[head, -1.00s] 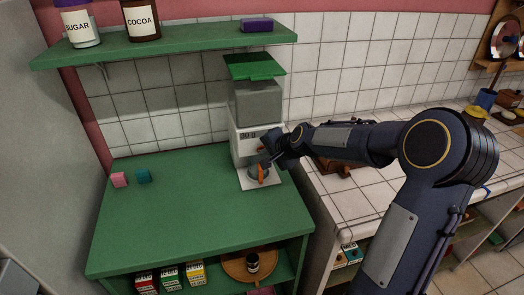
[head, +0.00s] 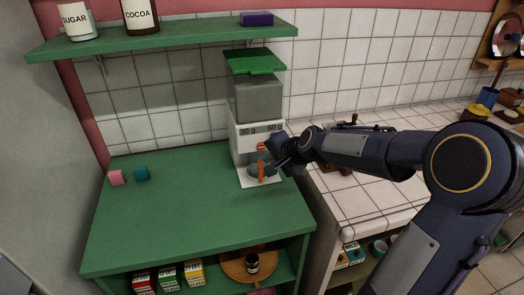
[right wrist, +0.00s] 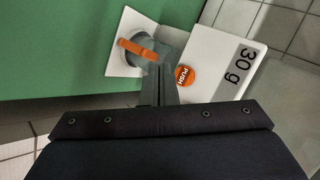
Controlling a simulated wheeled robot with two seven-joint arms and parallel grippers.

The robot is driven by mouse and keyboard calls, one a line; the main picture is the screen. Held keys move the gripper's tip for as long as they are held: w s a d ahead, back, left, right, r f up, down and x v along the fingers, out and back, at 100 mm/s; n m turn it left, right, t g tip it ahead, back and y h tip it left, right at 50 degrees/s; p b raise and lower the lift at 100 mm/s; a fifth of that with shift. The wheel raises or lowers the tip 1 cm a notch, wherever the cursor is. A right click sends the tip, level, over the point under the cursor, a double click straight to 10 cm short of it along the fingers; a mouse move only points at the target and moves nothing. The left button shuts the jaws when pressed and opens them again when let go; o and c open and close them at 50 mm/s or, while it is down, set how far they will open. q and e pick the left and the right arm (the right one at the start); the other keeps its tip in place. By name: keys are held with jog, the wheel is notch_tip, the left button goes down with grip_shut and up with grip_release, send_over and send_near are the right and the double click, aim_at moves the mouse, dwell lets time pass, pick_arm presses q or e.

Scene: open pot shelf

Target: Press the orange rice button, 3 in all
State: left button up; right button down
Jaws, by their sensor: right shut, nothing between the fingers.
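The rice dispenser (head: 247,145) has a white front marked 30 g and 60 g, a grey hopper and a green lid. The orange button (head: 263,146) is on its front below the marks; it shows as a round PUSH button (right wrist: 185,76) in the right wrist view. My right gripper (head: 268,168) is shut and empty, in front of the dispenser and just below the button. I see no clear contact with the button. A grey cup with an orange handle (right wrist: 138,49) stands on the dispenser's white base, partly hidden by the fingers. My left gripper is not in view.
A green shelf (head: 180,44) with jars hangs above. A white tiled counter (head: 350,205) lies to the right.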

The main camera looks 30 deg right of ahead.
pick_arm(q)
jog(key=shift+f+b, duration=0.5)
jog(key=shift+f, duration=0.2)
pick_arm(e)
jog(key=shift+s+a, duration=0.15)
jog(key=shift+s, duration=0.45)
jog(key=shift+s+a, duration=0.15)
jog(key=shift+s, duration=0.4)
dwell(1.0)
